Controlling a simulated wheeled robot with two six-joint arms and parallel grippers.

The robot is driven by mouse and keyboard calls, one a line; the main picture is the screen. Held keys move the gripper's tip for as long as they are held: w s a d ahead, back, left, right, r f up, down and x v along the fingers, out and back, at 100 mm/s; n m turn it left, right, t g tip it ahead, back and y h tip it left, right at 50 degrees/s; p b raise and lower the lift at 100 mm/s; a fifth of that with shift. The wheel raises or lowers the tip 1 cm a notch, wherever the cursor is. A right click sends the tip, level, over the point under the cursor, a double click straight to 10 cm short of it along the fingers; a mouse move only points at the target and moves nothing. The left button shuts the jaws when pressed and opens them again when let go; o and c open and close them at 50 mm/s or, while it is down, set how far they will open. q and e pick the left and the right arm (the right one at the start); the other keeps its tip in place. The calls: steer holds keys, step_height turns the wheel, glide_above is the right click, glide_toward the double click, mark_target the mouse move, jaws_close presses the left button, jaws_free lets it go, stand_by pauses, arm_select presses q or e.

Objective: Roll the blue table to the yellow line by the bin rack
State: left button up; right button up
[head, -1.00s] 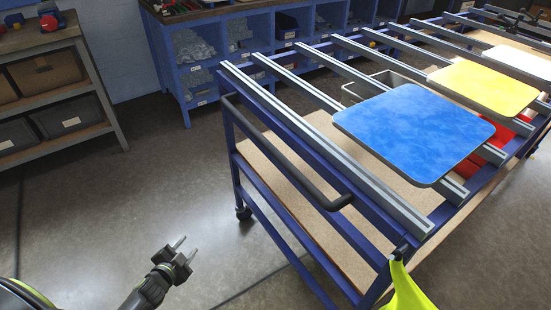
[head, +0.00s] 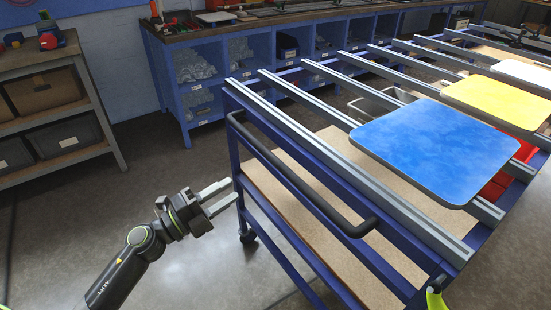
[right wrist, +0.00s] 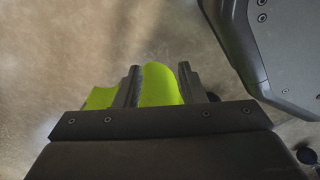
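The blue table (head: 292,228) is a blue-framed wheeled cart with grey rails across its top and a wooden lower shelf. A dark handle bar (head: 290,172) runs along its near-left end. My left gripper (head: 228,194) is open and empty in the head view, with its fingertips close to the table's left end and below the handle. In the right wrist view my right gripper (right wrist: 157,84) has its fingers apart, with yellow-green cloth (right wrist: 160,86) showing between and beyond them. I cannot tell whether they touch it. I see no yellow line.
A blue sign panel (head: 435,145) and a yellow one (head: 500,100) lie on the rails. A blue workbench with bins (head: 185,110) stands behind, and a shelf with boxes (head: 60,140) stands at left. Bare floor lies between the shelf and the table.

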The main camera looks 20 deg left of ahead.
mark_target(276, 162)
arm_select(q)
steer(key=p+x, duration=0.2)
steer(key=x, duration=1.2)
steer(key=shift+w+d+p, duration=0.1)
steer(key=shift+p, duration=0.2)
steer(key=shift+c, duration=0.3)
jaws_close()
